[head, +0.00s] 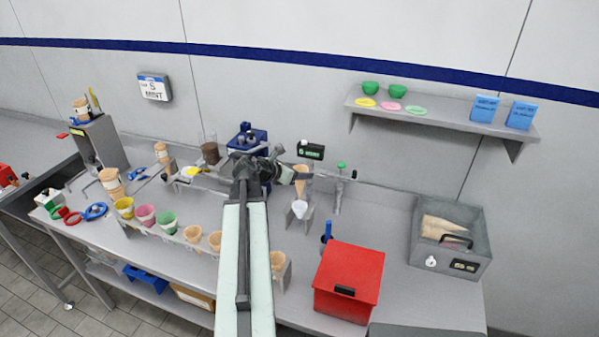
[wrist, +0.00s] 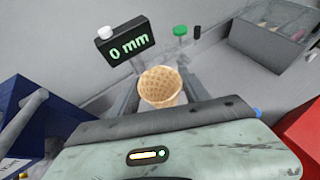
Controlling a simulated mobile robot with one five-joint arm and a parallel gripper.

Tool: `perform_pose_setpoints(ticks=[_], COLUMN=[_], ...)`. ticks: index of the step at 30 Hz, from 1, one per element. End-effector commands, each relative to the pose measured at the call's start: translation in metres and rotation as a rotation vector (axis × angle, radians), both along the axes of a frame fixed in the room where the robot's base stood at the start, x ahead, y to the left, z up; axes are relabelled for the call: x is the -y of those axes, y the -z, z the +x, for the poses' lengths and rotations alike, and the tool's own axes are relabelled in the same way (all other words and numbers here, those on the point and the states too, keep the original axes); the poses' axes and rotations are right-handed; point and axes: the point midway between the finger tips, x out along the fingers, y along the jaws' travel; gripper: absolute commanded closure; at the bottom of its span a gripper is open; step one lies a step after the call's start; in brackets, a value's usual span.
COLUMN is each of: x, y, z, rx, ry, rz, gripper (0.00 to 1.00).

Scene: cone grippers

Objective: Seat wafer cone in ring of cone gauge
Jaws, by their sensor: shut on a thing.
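A tan wafer cone (head: 301,186) is upright, mouth up, at the end of my arm in the head view. My gripper (head: 299,176) is shut on it near its upper part. A white tapered piece (head: 299,209) shows directly below the cone, between the grey supports of the cone gauge (head: 309,222). The gauge's black display (head: 311,150) reads 0 mm in the wrist view (wrist: 125,46). I cannot tell whether the cone touches the ring.
A green-topped post (head: 339,185) stands close right of the gauge. A red box (head: 348,282) is in front to the right, and a grey cone bin (head: 450,240) farther right. A blue machine (head: 247,141) stands behind left.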

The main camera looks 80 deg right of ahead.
Motion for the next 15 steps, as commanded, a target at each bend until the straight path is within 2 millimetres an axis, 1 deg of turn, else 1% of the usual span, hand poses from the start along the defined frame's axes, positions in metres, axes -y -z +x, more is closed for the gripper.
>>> perform_pose_setpoints(ticks=[1,15], x=[0.000,0.000], y=[0.010,0.053], z=[0.000,-0.001], rx=[0.000,0.000], ry=[0.001,0.002], rz=[0.000,0.000], gripper=[0.62,0.62])
